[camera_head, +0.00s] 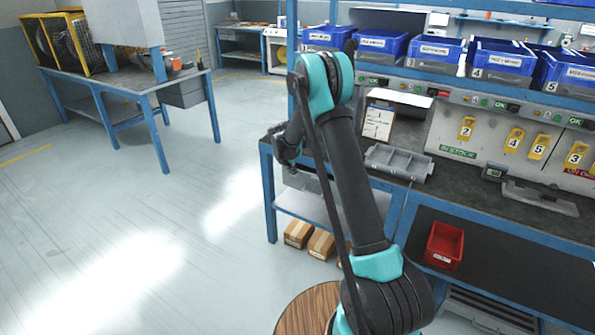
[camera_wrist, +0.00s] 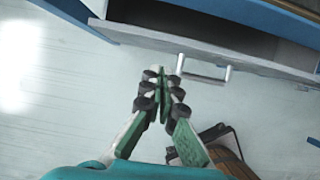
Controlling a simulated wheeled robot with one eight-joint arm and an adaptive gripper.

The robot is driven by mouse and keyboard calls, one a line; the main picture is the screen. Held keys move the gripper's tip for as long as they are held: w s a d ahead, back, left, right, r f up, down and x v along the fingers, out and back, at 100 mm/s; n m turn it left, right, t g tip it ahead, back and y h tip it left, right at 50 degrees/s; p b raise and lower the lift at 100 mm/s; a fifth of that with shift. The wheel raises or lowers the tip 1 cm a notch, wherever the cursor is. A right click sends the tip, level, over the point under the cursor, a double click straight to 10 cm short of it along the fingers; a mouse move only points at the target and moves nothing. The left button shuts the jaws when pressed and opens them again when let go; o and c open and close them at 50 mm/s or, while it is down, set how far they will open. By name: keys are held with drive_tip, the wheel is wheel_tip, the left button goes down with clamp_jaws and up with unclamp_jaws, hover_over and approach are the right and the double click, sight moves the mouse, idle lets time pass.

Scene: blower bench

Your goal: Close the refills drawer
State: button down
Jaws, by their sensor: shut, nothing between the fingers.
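A grey drawer in the wrist view has a pale front (camera_wrist: 262,66) with a silver bar handle (camera_wrist: 206,74). A dark opening shows behind its front, so it stands open. In the head view a grey drawer (camera_head: 302,182) sits under the left end of the bench, partly hidden by my arm. No label on it can be read. My gripper (camera_wrist: 163,76) is shut and empty, its fingertips just left of the handle in the wrist view; contact cannot be told. In the head view my gripper (camera_head: 291,168) is dark and small beside the drawer.
The blue-framed bench (camera_head: 268,195) carries a grey divided tray (camera_head: 399,163) and a clipboard (camera_head: 378,121). A red bin (camera_head: 444,246) stands on the lower right surface. Cardboard boxes (camera_head: 320,243) lie beneath. A round wooden stool top (camera_head: 303,310) is near my base.

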drive_tip(key=v, duration=0.9)
drive_tip(key=shift+s+a, duration=0.2)
drive_tip(key=shift+s, duration=0.05)
drive_tip(key=c, duration=2.3)
unclamp_jaws()
drive_tip(key=shift+s+r, duration=0.1)
drive_tip(key=shift+r, duration=0.2)
drive_tip(key=shift+o, duration=1.3)
drive_tip(key=shift+r, duration=0.15)
drive_tip(key=shift+o, duration=1.4)
drive_tip(key=shift+s+d+m, duration=0.15)
drive_tip(key=shift+d+m, duration=0.05)
drive_tip(key=shift+m, duration=0.3)
drive_tip(key=shift+o, duration=0.8)
drive_tip(key=s+d+m+g+y, duration=0.1)
drive_tip(key=d+m, duration=0.5)
drive_tip(key=m, duration=0.7)
drive_tip(key=shift+s+r+g, duration=0.2)
drive_tip(key=shift+s+g, duration=0.1)
drive_tip(key=shift+s, duration=0.55)
drive_tip(key=m, duration=0.4)
approach(310, 189)
drive_tip(key=s+f, duration=0.1)
drive_tip(key=f, duration=0.1)
drive_tip(key=s+f, duration=0.1)
drive_tip(key=f, duration=0.1)
drive_tip(key=s+d+f, duration=0.1)
drive_tip(key=f, duration=0.1)
drive_tip(key=shift+f, duration=0.1)
drive_tip(key=shift+c, duration=0.6)
